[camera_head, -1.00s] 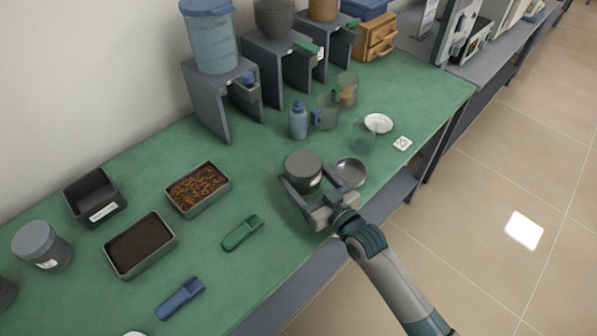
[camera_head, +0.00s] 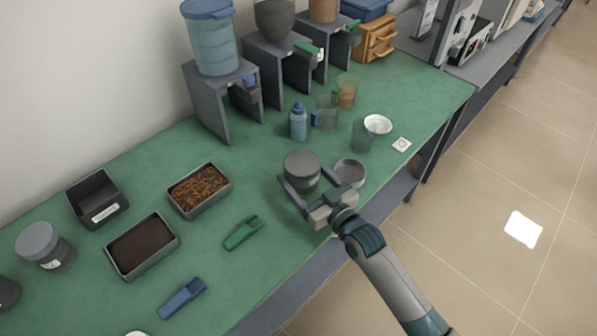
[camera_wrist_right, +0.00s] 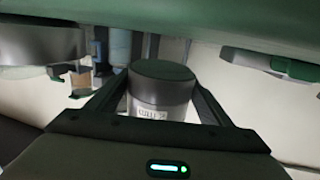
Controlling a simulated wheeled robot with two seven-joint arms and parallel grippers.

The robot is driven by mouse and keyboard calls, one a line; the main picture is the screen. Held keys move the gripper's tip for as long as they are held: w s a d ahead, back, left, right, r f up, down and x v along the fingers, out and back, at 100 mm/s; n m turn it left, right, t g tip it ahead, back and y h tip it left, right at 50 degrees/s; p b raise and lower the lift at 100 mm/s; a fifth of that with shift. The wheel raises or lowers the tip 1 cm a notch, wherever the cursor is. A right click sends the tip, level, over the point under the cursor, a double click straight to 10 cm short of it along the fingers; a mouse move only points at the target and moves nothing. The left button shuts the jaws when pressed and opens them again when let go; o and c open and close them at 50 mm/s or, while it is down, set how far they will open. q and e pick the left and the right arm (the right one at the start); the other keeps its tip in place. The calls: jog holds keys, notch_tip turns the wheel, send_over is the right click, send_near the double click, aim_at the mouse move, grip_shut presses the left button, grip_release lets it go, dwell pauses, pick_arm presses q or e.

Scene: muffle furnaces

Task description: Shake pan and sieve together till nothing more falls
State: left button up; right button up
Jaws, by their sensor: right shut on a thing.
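A grey round canister (camera_head: 301,166) is between the fingers of my right gripper (camera_head: 300,186), near the front edge of the green table. It seems to be the sieve and pan together, but I cannot see a seam. In the right wrist view the canister (camera_wrist_right: 160,92) has a dark band and a paler, labelled part between both fingers. My right gripper is shut on it. I cannot tell whether its underside is clear of the table. A shallow round metal dish (camera_head: 350,172) is just right of it. My left gripper is not in view.
A green scoop (camera_head: 243,232), a blue scoop (camera_head: 181,298), a tray of brown pieces (camera_head: 198,190) and a tray of dark powder (camera_head: 142,246) lie to the left. A blue bottle (camera_head: 298,121), clear beakers and a white dish (camera_head: 377,124) stand behind. Dispenser stands line the wall.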

aim_at(299, 166)
jog(key=shift+a+r+p, duration=0.3)
jog(key=shift+r+p, duration=0.45)
jog(key=shift+r, duration=0.15)
jog(key=shift+a+r+p, duration=0.25)
jog(key=shift+r+p, duration=0.5)
jog(key=shift+r, duration=0.1)
jog(key=shift+d, duration=0.1)
